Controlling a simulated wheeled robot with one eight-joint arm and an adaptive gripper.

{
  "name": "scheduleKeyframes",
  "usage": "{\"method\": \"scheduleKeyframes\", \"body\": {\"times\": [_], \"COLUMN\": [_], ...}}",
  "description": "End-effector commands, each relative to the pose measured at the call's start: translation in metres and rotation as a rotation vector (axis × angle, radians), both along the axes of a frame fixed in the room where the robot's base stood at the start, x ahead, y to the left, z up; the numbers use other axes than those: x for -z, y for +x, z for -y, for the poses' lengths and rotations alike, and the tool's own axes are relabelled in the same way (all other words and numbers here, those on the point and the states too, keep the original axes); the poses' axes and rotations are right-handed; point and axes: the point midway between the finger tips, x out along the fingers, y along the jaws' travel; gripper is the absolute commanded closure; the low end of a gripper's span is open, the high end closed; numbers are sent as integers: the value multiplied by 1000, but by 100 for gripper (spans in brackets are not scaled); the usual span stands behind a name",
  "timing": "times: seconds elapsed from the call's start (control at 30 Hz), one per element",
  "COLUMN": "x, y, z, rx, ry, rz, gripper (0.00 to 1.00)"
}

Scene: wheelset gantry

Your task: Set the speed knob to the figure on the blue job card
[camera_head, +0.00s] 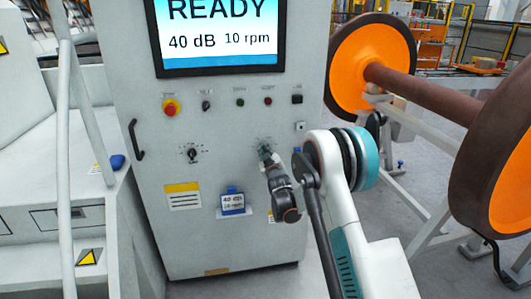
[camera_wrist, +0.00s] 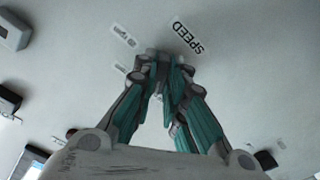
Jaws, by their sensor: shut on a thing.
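My gripper (camera_head: 266,154) is at the cabinet's right-hand dial, its fingers shut on the speed knob. In the wrist view the closed fingertips (camera_wrist: 160,62) meet at the knob, beside a SPEED label (camera_wrist: 188,37) that appears upside down. The fingers hide most of the knob, so its pointer cannot be read. The blue job card (camera_head: 232,204) stands in a holder low on the cabinet front; its top line reads 40 dB, and the lower rpm figure is too small to read surely. The screen (camera_head: 220,40) shows READY, 40 dB and 10 rpm.
A second knob (camera_head: 192,154) sits left on the grey cabinet (camera_head: 150,220). A red emergency button (camera_head: 170,108) and several small controls are in a row above. A black handle (camera_head: 136,140) is at the left edge. An orange wheelset (camera_head: 350,62) stands right.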

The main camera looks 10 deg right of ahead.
Motion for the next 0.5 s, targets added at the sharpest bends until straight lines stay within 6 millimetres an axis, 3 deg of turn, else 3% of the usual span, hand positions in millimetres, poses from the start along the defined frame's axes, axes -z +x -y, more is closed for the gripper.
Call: {"method": "scheduleKeyframes", "body": {"times": [0.07,0.1,0.17,0.5], "x": [1,1,1,0], "y": [0,0,0,-1], "z": [0,0,0,0], "rx": [0,0,0,1], "ry": [0,1,1,1], "rz": [-2,-2,-2,-1], "gripper": [100,82,68,68]}}
